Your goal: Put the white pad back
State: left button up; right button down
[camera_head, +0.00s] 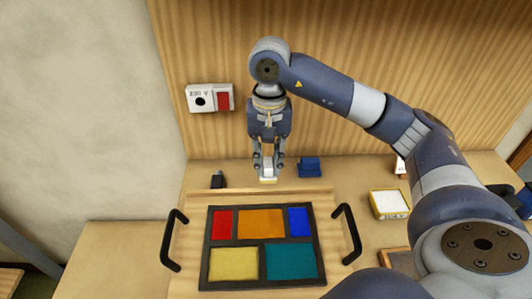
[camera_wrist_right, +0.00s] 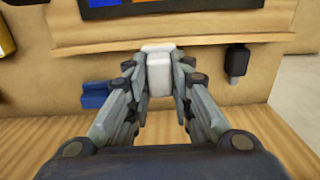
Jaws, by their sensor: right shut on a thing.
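My right gripper (camera_head: 268,163) points down behind the leaded panel and is shut on a small white pad (camera_head: 268,180). In the right wrist view the white pad (camera_wrist_right: 158,75) sits between the two fingers (camera_wrist_right: 158,82), with its upper end showing beyond them. I cannot tell whether the pad touches the table below. The leaded panel (camera_head: 234,244) lies in front, with red, orange, blue, yellow and teal panes in a dark frame. My left gripper is in neither view.
The panel lies on a wooden tray (camera_head: 185,279) with two black handles. A blue block (camera_head: 309,167) stands right of the gripper and a small black item (camera_head: 217,180) left. A white and yellow box (camera_head: 389,204) lies farther right. A wooden wall (camera_head: 340,125) rises behind.

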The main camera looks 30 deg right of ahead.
aim_at(267, 157)
jog(key=w+d+p, duration=0.2)
jog(key=w+d, duration=0.2)
jog(key=w, duration=0.2)
notch_tip(267, 157, down, 6)
jog(key=shift+a+f+p, duration=0.1)
jog(key=shift+a+p, duration=0.05)
jog(key=shift+p, duration=0.9)
jog(key=shift+w+f+p, duration=0.1)
jog(key=shift+w+p, duration=0.15)
jog(key=shift+p, duration=0.05)
jog(key=shift+w+f, duration=0.1)
jog(key=shift+f, duration=0.15)
